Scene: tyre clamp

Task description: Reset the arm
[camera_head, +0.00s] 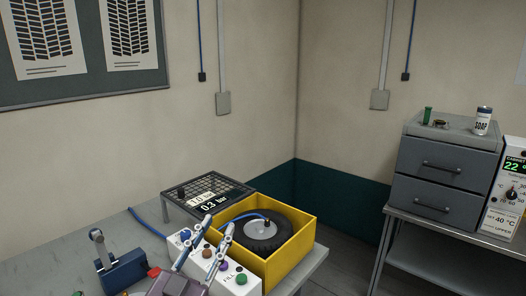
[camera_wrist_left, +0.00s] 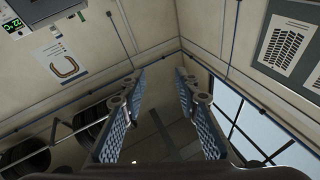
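My left gripper (camera_head: 218,224) points upward at the bottom of the head view, in front of the button box (camera_head: 240,290) and the yellow crate (camera_head: 304,246). Its two fingers stand apart with nothing between them. The left wrist view shows the same open, empty fingers (camera_wrist_left: 160,84), aimed up toward a room corner. A black tyre (camera_head: 268,240) with a grey hub and a blue hose lies in the yellow crate. A blue clamp block (camera_head: 124,272) with a grey lever (camera_head: 100,246) standing up sits to the left of the gripper. My right gripper is not in view.
A mesh-topped stand (camera_head: 218,182) with pressure displays is behind the button box. At right, a grey drawer cabinet (camera_head: 440,172) carries a can (camera_head: 482,121) and small items, beside a temperature panel (camera_head: 508,190). The space above the bench is clear.

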